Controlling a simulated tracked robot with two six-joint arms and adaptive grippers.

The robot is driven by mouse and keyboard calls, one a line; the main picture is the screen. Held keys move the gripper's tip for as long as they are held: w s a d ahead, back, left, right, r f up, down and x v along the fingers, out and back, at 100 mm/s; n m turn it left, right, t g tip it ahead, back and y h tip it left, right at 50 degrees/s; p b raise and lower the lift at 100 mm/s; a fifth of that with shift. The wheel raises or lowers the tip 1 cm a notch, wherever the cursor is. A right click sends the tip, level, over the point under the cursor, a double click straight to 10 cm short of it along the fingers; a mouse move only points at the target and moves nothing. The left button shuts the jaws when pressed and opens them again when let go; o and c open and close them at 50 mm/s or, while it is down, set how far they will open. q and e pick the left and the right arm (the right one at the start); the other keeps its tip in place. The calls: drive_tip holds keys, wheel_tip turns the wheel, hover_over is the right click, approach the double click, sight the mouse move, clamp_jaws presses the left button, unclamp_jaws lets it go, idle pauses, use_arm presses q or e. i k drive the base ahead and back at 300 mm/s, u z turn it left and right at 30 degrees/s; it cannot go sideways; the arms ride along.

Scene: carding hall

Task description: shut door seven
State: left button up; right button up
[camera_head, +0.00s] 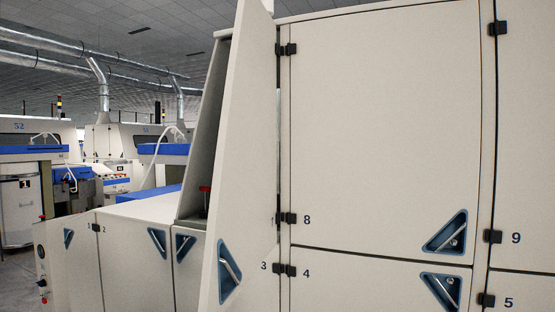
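One tall cream door (252,130) in the left part of the machine front stands ajar, swung out from its hinge side at the right. Its outer face is seen at a steep slant, and a dark gap (206,130) shows behind its left edge. A blue triangular recessed handle (229,272) is low on this slanted face. I can read no number seven on it; its top is cut off by the picture edge. Neither of my grippers is in view.
Door 8 (385,120), door 4 (370,290) and door 9 (530,130) look shut, with black hinges. Lower doors (135,260) with blue handles stand at left. A red knob (205,189) shows in the gap. Other machines (30,200) and grey floor lie far left.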

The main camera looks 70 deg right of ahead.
sight(244, 217)
drive_tip(key=u, duration=1.05)
drive_tip(key=i, duration=0.1)
drive_tip(key=z, duration=3.1)
drive_tip(key=i, duration=1.65)
drive_tip(key=u, duration=0.1)
drive_tip(key=k, duration=1.7)
drive_tip(key=u, duration=1.45)
drive_tip(key=i, duration=0.1)
drive_tip(key=z, duration=2.75)
